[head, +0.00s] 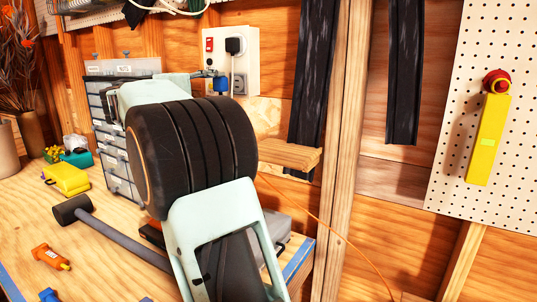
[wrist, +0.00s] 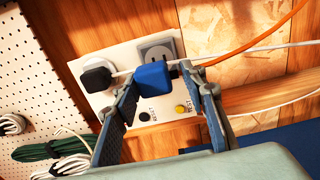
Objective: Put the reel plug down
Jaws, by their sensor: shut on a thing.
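The reel plug (wrist: 153,77) is a blue block between my fingertips in the wrist view. My gripper (wrist: 157,80) is shut on it. An orange cable (wrist: 250,45) runs up to the right from behind the right finger. The plug also shows as a small blue piece (head: 220,85) in the head view, at the tip of my gripper (head: 214,77), in front of the pale socket panel (head: 250,60). The grey socket (wrist: 158,50) on the panel looks empty, and the plug appears apart from it. My arm hides part of the bench.
A black plug (head: 235,46) sits in the panel. A small wooden ledge (head: 290,154) juts out at right.

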